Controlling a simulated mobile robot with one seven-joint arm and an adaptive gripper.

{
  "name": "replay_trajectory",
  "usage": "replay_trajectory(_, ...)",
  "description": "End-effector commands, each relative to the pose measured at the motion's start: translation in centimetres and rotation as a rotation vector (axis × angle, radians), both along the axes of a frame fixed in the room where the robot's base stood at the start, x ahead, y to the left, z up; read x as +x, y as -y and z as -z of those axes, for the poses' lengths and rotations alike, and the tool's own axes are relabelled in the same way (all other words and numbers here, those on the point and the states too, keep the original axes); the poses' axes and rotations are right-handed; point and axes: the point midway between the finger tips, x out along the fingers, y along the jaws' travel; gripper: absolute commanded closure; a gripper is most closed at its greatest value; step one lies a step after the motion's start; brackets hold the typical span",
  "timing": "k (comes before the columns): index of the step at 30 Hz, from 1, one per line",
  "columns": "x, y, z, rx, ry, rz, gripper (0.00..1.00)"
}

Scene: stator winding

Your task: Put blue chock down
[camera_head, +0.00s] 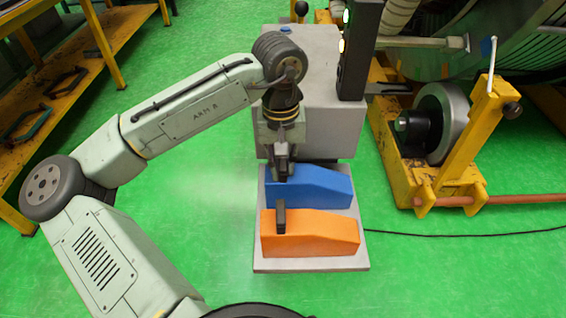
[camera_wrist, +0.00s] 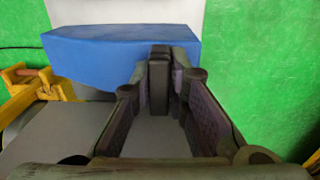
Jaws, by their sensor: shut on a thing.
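The blue chock (camera_head: 308,186) is a wedge-shaped block over the back half of the grey plate (camera_head: 311,265). I cannot tell whether it rests on the plate or hangs just above it. My gripper (camera_head: 282,166) comes down from above and is shut on the dark upright handle at the chock's left end. In the wrist view, the handle (camera_wrist: 159,82) stands between the fingertips of my gripper (camera_wrist: 160,90), with the blue chock (camera_wrist: 95,55) beyond. The chock looks level.
An orange chock (camera_head: 312,233) with a black handle sits on the front of the plate. A grey box (camera_head: 325,125) with a dark post (camera_head: 357,60) stands behind. A yellow stand with a wheel (camera_head: 440,120) is at right. Green floor (camera_head: 215,220) is clear at left.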

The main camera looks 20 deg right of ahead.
Motion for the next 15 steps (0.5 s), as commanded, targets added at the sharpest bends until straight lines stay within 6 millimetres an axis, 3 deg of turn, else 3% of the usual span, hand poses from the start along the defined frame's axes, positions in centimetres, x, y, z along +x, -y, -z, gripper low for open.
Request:
replay_trajectory(8,0.03,0.03,0.2,-0.002,0.001,0.0,1.0)
replay_trajectory(9,0.03,0.01,0.25,0.0,0.001,0.0,0.84)
replay_trajectory(15,0.03,0.01,0.22,0.0,0.001,0.0,0.71)
